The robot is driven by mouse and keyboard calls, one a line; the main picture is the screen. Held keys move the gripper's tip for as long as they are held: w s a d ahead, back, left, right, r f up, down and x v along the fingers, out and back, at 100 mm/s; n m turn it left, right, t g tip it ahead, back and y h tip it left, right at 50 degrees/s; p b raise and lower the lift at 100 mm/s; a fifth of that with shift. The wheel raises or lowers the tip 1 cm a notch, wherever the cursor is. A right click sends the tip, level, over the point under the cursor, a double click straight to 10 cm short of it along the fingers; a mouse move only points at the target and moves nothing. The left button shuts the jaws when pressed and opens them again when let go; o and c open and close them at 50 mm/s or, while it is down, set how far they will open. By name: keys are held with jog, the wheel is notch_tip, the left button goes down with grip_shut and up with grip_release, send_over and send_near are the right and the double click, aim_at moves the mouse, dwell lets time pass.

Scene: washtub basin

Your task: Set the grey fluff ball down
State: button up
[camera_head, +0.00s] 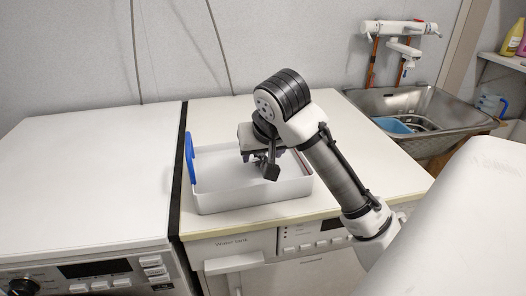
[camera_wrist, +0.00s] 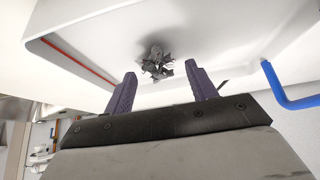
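The grey fluff ball (camera_wrist: 157,62) shows in the wrist view as a ragged grey clump against the white tray floor, with a soft shadow around it. My gripper (camera_wrist: 160,88) is open, its two dark purple fingers spread wide apart. The fluff ball appears between and just beyond the fingertips, and neither finger touches it. In the head view my gripper (camera_head: 262,162) is over the white tray (camera_head: 255,196), pointing down into it. The fluff ball is hidden there behind the gripper and arm.
The tray has a blue handle (camera_head: 190,158) on its left side and stands on the cream top of an appliance (camera_head: 330,170). Another white machine (camera_head: 90,185) stands left, its top clear. A metal sink (camera_head: 425,112) with a blue basin (camera_head: 392,125) is at the back right.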

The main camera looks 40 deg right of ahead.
jog(key=v, duration=1.2)
jog(key=shift+p, duration=0.35)
jog(key=shift+w+r, duration=0.1)
jog(key=shift+w, duration=0.05)
